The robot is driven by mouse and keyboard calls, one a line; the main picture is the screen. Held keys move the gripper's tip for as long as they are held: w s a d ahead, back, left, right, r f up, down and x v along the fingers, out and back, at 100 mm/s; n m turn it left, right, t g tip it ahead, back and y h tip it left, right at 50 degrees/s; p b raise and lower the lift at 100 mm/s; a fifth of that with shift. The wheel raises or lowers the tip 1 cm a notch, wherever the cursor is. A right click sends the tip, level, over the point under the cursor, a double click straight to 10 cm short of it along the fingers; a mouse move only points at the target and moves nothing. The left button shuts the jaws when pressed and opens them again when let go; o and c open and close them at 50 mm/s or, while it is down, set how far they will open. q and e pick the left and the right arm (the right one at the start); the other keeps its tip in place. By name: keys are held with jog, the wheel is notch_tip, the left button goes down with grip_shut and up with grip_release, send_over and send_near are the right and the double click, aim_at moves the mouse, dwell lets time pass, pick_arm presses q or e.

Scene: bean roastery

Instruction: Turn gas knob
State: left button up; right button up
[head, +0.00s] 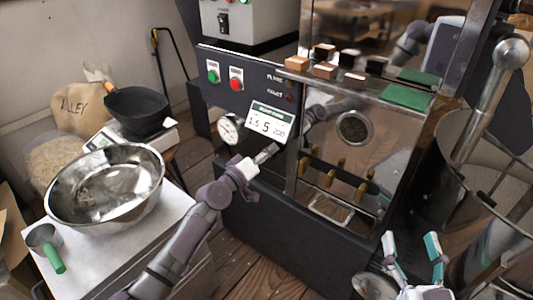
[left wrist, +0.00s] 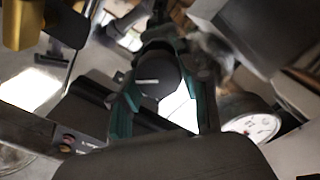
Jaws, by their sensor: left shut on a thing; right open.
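The gas knob (left wrist: 150,88) is round and dark with a short white mark, which lies nearly level in the left wrist view. The teal-padded fingers of my left gripper (left wrist: 160,100) are on either side of it, shut on it. In the head view my left gripper (head: 266,153) is at the front of the dark machine, just below a white number card (head: 270,123), and the knob is hidden there. My right gripper (head: 414,249) is open and empty at the lower right, apart from the machine.
A round dial gauge (head: 230,128) is left of my left gripper. Green and red buttons (head: 236,84) sit above it. Brass-coloured handles (head: 328,178) stick out to the right. A steel bowl (head: 105,185) stands on the white table (head: 120,252) at left.

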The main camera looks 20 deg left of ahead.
dwell(0.4)
pick_arm(q)
jog(key=o, duration=1.1)
jog(key=shift+a, duration=0.1)
jog(key=shift+o, duration=0.2)
jog(key=shift+s, duration=0.1)
jog(key=v, duration=1.2)
